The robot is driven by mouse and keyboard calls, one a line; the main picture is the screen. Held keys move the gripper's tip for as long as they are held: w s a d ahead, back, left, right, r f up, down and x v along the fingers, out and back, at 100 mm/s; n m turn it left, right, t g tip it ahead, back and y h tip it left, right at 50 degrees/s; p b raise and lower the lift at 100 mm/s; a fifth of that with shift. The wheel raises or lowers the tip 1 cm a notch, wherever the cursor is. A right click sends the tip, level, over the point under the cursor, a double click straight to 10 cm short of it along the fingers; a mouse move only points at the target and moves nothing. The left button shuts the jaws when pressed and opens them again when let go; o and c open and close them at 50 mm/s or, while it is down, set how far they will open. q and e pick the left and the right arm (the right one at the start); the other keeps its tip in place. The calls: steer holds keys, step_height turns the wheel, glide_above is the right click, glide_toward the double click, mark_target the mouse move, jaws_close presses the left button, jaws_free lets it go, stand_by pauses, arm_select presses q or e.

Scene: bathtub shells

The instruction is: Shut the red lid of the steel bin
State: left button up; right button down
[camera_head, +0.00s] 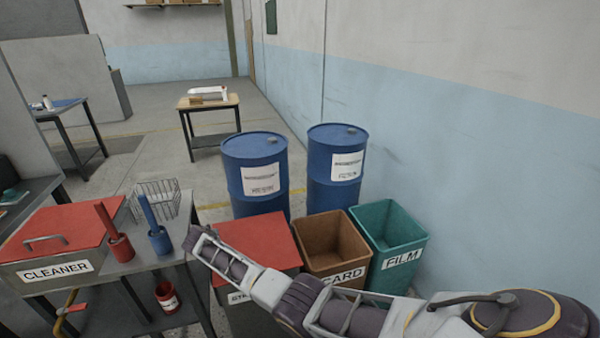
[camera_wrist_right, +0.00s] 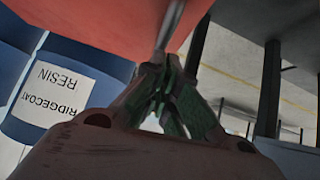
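The steel bin (camera_head: 262,318) stands on the floor at the lower middle of the head view, its label partly hidden behind my right arm. Its red lid (camera_head: 255,238) looks roughly flat over it; I cannot tell whether it is fully down. My right gripper (camera_head: 194,239) is at the lid's left edge. In the right wrist view the gripper's fingers (camera_wrist_right: 166,75) are together, close to a red surface (camera_wrist_right: 110,35) that looks like the lid. A thin grey strip shows beside the fingertips; whether they touch it is unclear. My left gripper is not in view.
A brown bin (camera_head: 318,242) and a green bin (camera_head: 388,225) stand open to the right. Two blue drums (camera_head: 255,165) stand behind. At left, a bench (camera_head: 150,262) holds a red-lidded cleaner box (camera_head: 55,268), red and blue pots, and a wire basket (camera_head: 160,197).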

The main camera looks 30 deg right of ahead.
steer(key=shift+s+f, duration=0.3)
steer(key=shift+f, duration=0.3)
steer(key=shift+s+a+r, duration=0.1)
steer(key=shift+s, duration=0.1)
steer(key=shift+s+a+r, duration=0.2)
steer(key=shift+s+r, duration=0.15)
steer(key=shift+r, duration=0.3)
steer(key=shift+s+a+r, duration=0.2)
steer(key=shift+s+r, duration=0.1)
steer(key=shift+r, duration=0.35)
steer(key=v, duration=0.9)
steer(key=shift+w+r, duration=0.2)
steer(key=shift+r, duration=0.1)
steer(key=shift+d, duration=0.1)
steer(key=shift+s+f, duration=0.1)
